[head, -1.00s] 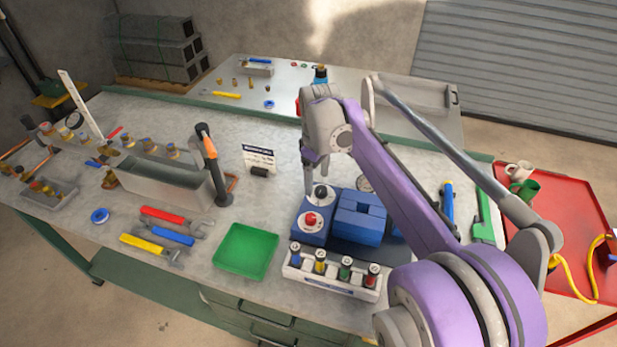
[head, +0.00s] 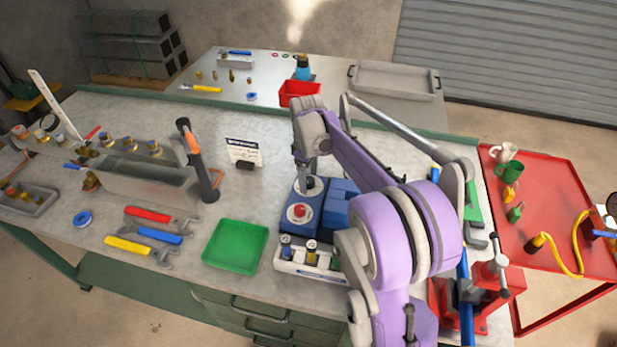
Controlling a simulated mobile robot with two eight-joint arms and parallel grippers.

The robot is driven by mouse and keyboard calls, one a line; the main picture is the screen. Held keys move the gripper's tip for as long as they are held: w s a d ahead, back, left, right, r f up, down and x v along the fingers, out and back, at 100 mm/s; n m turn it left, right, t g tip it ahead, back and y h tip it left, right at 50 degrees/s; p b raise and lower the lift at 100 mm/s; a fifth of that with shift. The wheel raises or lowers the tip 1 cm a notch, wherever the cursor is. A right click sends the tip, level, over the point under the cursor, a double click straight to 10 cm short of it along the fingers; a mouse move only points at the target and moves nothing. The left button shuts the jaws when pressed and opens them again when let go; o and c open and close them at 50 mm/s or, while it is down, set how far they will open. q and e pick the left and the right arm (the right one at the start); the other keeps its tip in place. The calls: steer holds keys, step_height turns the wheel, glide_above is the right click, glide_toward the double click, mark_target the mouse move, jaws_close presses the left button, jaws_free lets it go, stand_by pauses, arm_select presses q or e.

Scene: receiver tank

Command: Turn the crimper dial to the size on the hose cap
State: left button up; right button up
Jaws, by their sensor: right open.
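The blue crimper (head: 300,222) stands on the workbench, with a red button (head: 298,211) on a pale round plate. A dark-knobbed dial (head: 313,188) sits on its top behind the button. My right gripper (head: 307,172) is open and points down at the dial, very close above or around it; contact cannot be told. My right arm hides the crimper's right part. A white rack (head: 290,266) in front holds small dark-topped pieces with coloured bands, partly hidden by my arm. I cannot make out a size on any hose cap. My left gripper is not in view.
A green tray (head: 235,247) and wrenches (head: 150,235) lie left of the crimper. A small sign (head: 243,151) stands behind. A red vise (head: 470,300) is at the right, by a red cart (head: 540,210) with a yellow hose (head: 577,250).

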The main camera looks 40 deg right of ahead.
steer(key=shift+f, duration=0.2)
steer(key=shift+c, duration=0.2)
jaws_close()
steer(key=shift+m, duration=0.3)
steer(key=m, duration=0.5)
steer(key=shift+m, duration=0.3)
steer(key=m, duration=0.5)
steer(key=shift+b, duration=0.3)
steer(key=shift+m, duration=0.4)
